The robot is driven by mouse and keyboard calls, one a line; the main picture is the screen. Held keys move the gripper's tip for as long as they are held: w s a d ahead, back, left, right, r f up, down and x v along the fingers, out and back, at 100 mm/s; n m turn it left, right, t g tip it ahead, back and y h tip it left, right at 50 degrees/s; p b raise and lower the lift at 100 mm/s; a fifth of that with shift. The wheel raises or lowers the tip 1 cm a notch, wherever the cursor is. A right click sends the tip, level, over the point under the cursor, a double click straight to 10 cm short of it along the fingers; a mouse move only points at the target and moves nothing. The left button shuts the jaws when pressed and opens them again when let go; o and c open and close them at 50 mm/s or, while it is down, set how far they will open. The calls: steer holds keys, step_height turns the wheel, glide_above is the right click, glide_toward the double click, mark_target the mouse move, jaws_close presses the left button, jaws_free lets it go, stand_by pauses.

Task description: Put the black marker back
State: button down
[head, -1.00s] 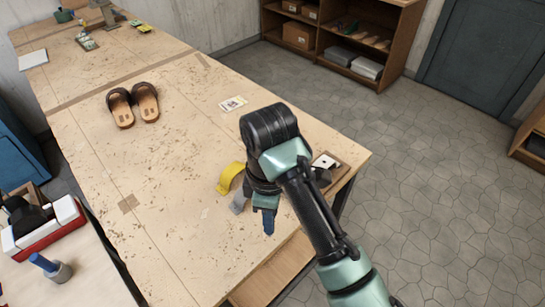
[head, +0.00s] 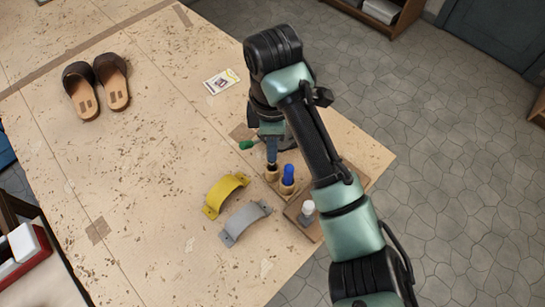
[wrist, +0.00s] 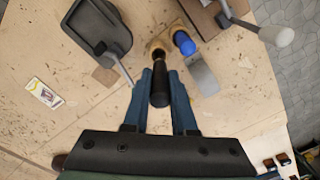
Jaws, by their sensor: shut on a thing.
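My gripper (head: 271,152) is shut on the black marker (wrist: 160,88), a dark upright stick between the two blue fingers in the wrist view. The marker's lower end is at a small round wooden holder (wrist: 157,46). The holder also shows below the fingers in the head view (head: 271,175). I cannot tell whether the tip is inside its hole or just above it. A blue marker (head: 289,174) stands in the adjoining wooden holder, also seen in the wrist view (wrist: 184,42). In the head view my fingers hide most of the black marker.
A yellow arched strap (head: 226,194) and a grey one (head: 244,222) lie close by. Sandals (head: 97,85) and a card (head: 221,81) lie farther back.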

step_height(320, 180, down, 3)
steer(key=shift+w+f+b, duration=0.1)
steer(key=shift+w+b, duration=0.05)
steer(key=shift+b, duration=0.4)
steer(key=shift+f, duration=1.45)
steer(key=shift+f+b, duration=0.15)
steer(key=shift+b, duration=0.2)
steer(key=c, duration=0.7)
jaws_free()
